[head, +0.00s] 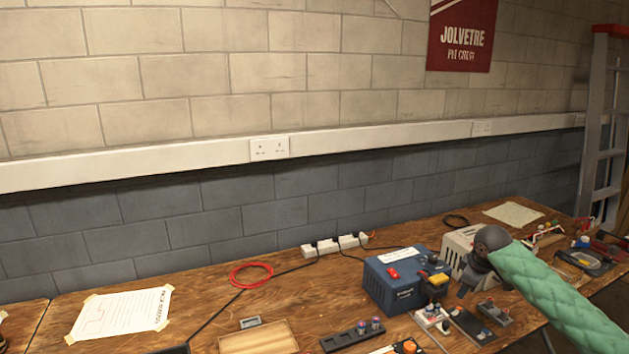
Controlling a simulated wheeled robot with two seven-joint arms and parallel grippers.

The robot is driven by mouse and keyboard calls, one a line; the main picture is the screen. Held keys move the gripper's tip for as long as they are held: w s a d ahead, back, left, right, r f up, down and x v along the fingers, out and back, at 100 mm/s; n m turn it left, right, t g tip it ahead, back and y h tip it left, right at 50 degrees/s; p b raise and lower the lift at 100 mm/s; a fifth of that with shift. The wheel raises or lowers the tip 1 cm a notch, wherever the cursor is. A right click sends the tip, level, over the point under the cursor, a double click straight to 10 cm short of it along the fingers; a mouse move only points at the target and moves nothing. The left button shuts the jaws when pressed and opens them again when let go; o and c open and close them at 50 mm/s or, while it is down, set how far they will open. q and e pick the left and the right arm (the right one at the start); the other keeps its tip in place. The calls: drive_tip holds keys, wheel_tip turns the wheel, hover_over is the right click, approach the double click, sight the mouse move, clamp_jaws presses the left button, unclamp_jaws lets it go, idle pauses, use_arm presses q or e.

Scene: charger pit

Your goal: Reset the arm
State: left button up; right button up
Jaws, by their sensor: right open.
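My right arm comes in from the lower right in a green quilted sleeve. Its dark gripper (468,286) hangs over the right part of the wooden bench, in front of a pale box-shaped unit (457,246). The jaws are small in the picture and partly merge with the dark things behind; they are open, and I see nothing held between them. My left arm and gripper are not in view.
A blue charger box (385,283) stands left of my right gripper. A black holder (347,338), a wooden tray (258,340), a red cable coil (251,274) and a power strip (334,244) are on the bench. A ladder (600,130) stands right. The bench's left-middle is mostly clear.

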drive_tip(key=s+a+r+m+t+h, duration=0.1)
drive_tip(key=s+a+r+t, duration=0.15)
drive_tip(key=a, duration=0.65)
drive_tip(key=s+a+f+m+t, duration=0.15)
drive_tip(key=s+a+f, duration=0.25)
drive_tip(key=s+a, duration=0.6)
drive_tip(key=s+a+f+m+g+y, duration=0.1)
drive_tip(key=s+a+f+g, duration=0.1)
drive_tip(key=s+f, duration=0.5)
drive_tip(key=s+a+f+m+g, duration=0.1)
drive_tip(key=s+f, duration=0.6)
drive_tip(key=s, duration=1.2)
drive_tip(key=s+a+f+m+g+y, duration=0.1)
drive_tip(key=s+a+f, duration=0.4)
drive_tip(key=s, duration=0.8)
wheel_tip(320, 180, down, 3)
drive_tip(key=shift+s+a+r+m+g+y, duration=0.15)
drive_tip(key=shift+a+m+g+y, duration=0.3)
drive_tip(key=shift+g, duration=0.75)
